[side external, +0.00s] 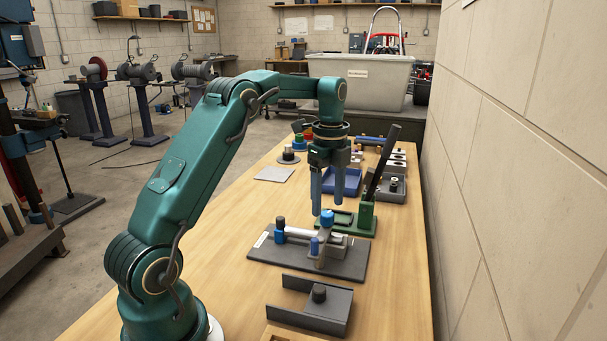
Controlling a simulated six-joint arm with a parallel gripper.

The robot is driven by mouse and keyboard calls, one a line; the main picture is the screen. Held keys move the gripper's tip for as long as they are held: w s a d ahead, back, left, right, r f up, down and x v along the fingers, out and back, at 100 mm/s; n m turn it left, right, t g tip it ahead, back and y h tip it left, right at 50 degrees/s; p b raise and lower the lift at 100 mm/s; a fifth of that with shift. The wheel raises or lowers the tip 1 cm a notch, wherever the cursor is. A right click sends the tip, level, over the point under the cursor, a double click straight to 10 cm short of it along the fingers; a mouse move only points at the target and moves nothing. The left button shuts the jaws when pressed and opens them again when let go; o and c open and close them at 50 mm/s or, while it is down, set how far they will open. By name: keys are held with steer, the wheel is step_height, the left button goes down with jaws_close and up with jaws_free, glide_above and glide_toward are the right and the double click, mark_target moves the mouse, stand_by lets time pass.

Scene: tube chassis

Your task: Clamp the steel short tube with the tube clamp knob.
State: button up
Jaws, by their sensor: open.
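My gripper (331,203) points straight down with its fingers apart and nothing seen between them. Its fingertips are above the far right part of a dark fixture plate (262,253). A pale grey bar, seemingly the steel short tube (299,232), runs from the left post towards the middle. I cannot tell which knob is the tube clamp knob, or whether the tube is clamped.
A green base with a tall black lever (382,165) stands close behind and right of my gripper. A blue tray (334,187) lies behind it. The wooden bench (226,230) is clear to the left.

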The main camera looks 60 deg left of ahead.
steer(key=shift+r, duration=1.35)
steer(key=s+d+r+t, duration=0.3)
steer(key=s+d+r, duration=0.3)
steer(key=d+r, duration=0.45)
steer(key=s+d+f+n+t, duration=0.1)
steer(key=s+d+f+n, duration=0.2)
steer(key=s+n, duration=0.3)
steer(key=s+d+f+n+t, duration=0.1)
steer(key=s+d+f+n, duration=0.2)
steer(key=n, duration=0.6)
step_height(320, 180, down, 3)
steer(key=s, duration=0.2)
steer(key=shift+s+d+r+t, duration=0.15)
steer(key=shift+s+d+t, duration=0.15)
steer(key=shift+s, duration=0.1)
